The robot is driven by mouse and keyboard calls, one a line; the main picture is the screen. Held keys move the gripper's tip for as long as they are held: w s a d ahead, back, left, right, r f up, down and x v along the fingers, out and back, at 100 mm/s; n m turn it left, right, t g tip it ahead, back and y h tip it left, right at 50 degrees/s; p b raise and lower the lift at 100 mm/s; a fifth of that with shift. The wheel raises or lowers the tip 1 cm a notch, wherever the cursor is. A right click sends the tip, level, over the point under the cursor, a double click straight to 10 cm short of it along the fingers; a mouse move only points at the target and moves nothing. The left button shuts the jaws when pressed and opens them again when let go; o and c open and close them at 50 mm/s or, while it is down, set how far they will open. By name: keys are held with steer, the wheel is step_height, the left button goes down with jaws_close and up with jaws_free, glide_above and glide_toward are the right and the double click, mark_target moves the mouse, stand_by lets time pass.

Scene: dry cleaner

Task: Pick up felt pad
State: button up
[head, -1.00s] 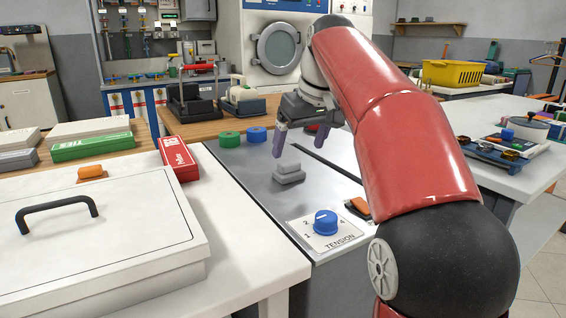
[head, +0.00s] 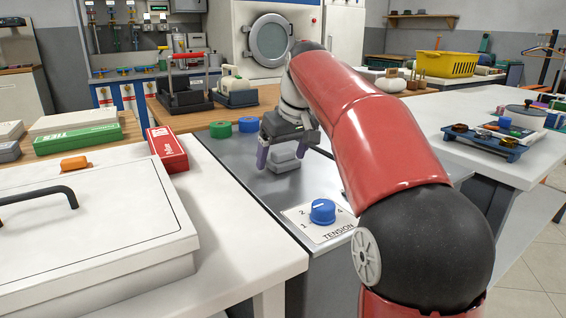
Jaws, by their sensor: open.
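A grey, rounded, two-layered block, which looks like the felt pad (head: 284,163), lies on the grey metal worktop (head: 222,152). My gripper (head: 283,152) is open, pointing down at the pad. One purple finger shows at the pad's left side in the picture. The other finger is mostly hidden behind the gripper and pad, towards the right. I cannot tell whether the fingers touch the pad or how far down they reach.
A blue tension knob (head: 322,211) stands on the worktop nearer me. Green (head: 220,129) and blue (head: 248,124) round pieces sit behind the pad. A red box (head: 167,149) and a white lidded case (head: 90,225) are on the left. My arm hides the worktop's right side.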

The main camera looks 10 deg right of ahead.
mark_target(283, 151)
steer(key=c, duration=1.1)
steer(key=shift+r, duration=0.1)
step_height(283, 151, up, 10)
steer(key=p, duration=0.4)
steer(key=o, duration=0.5)
steer(key=shift+c, duration=0.2)
steer(key=c, duration=0.3)
steer(key=shift+c, duration=0.2)
